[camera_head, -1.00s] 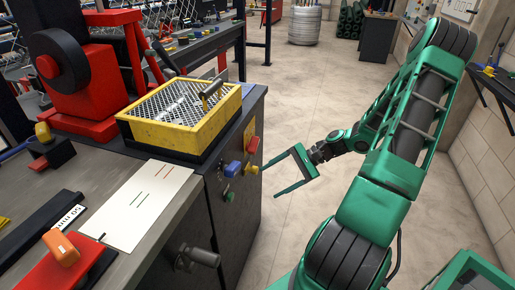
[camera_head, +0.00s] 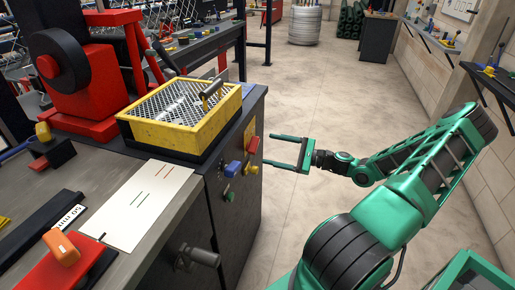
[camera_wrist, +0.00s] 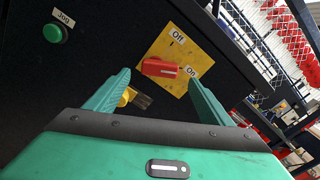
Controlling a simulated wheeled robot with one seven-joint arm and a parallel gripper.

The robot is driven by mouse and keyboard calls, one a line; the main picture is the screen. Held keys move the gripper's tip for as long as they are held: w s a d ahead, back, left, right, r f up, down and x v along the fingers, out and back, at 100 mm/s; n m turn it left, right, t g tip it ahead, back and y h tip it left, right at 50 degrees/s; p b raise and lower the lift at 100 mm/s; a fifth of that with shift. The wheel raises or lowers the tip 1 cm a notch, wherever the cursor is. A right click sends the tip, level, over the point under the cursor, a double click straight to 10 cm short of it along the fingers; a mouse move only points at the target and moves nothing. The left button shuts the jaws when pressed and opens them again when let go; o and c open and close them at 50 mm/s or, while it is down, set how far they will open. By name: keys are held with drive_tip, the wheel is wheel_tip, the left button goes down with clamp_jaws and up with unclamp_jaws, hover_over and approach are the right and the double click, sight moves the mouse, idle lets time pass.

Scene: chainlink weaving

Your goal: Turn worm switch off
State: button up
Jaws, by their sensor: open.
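The red switch handle (camera_wrist: 160,68) sits on a yellow plate (camera_wrist: 176,50) marked Off and On, on the dark cabinet's side face. One end of the handle lies toward the On label. The handle also shows in the camera_head view (camera_head: 253,145). My gripper (camera_head: 269,149) is open and empty, just right of the handle, with its fingers pointing at the panel. In the wrist view my gripper (camera_wrist: 161,78) has its green fingertips on either side of the handle. I cannot tell the exact remaining gap.
A green Jog button (camera_wrist: 54,33) and a yellow knob (camera_wrist: 127,96) are on the same panel. A blue part (camera_head: 232,168) sits beside them. A yellow mesh-topped box (camera_head: 170,134) is on the bench above. The floor (camera_head: 310,90) right of the cabinet is clear.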

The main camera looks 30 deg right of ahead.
sight(254, 145)
drive_tip(key=x, duration=0.6)
drive_tip(key=c, duration=1)
